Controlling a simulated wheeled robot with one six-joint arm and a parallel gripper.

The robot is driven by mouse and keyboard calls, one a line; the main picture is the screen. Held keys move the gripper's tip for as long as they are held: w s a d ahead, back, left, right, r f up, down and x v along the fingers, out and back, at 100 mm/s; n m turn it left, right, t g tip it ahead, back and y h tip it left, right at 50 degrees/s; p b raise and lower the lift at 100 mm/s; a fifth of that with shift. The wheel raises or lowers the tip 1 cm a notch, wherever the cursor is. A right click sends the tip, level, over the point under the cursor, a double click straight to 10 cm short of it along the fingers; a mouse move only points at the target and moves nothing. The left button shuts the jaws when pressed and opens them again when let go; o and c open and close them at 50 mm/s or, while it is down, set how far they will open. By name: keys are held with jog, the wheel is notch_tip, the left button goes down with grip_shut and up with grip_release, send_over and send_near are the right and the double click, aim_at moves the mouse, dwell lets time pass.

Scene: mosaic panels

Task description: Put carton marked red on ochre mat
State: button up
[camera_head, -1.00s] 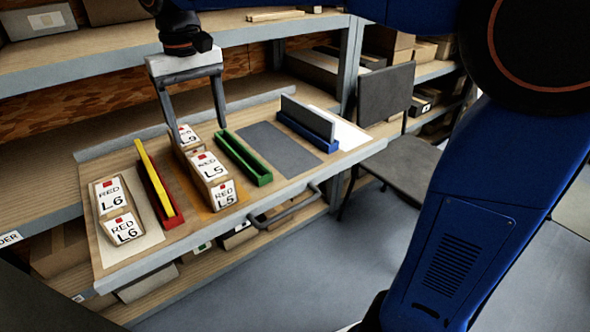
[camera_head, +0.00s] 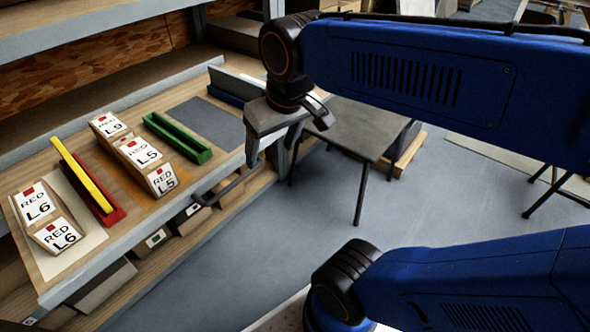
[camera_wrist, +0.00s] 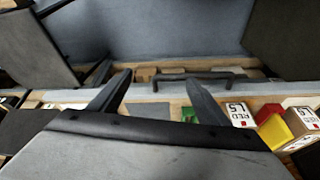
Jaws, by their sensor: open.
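Three white-faced cartons with red squares stand in a row on the ochre mat (camera_head: 133,187): RED L9 (camera_head: 111,126) at the back, RED L5 (camera_head: 140,152) in the middle, and another RED L5 (camera_head: 162,180) in front. Two RED L6 cartons, one behind (camera_head: 35,204) and one in front (camera_head: 57,236), stand on a pale mat (camera_head: 91,236) at the left. My gripper (camera_head: 272,152) is open and empty, to the right of the cartons near the board's right end. In the wrist view its fingers (camera_wrist: 157,82) are apart, with a RED L5 carton (camera_wrist: 240,115) beyond at the right.
A red holder with a yellow panel (camera_head: 82,175) stands between pale and ochre mats. A green holder (camera_head: 178,138) stands right of the ochre mat. A grey mat (camera_head: 208,121) lies bare beyond it.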

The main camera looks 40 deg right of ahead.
jog(key=s+d+f+t, duration=0.1)
jog(key=s+d+f, duration=0.2)
jog(key=s+f, duration=0.1)
jog(key=shift+s+f+m, duration=0.25)
jog(key=shift+f+m, duration=0.05)
jog(key=shift+f, duration=0.2)
dwell(0.8)
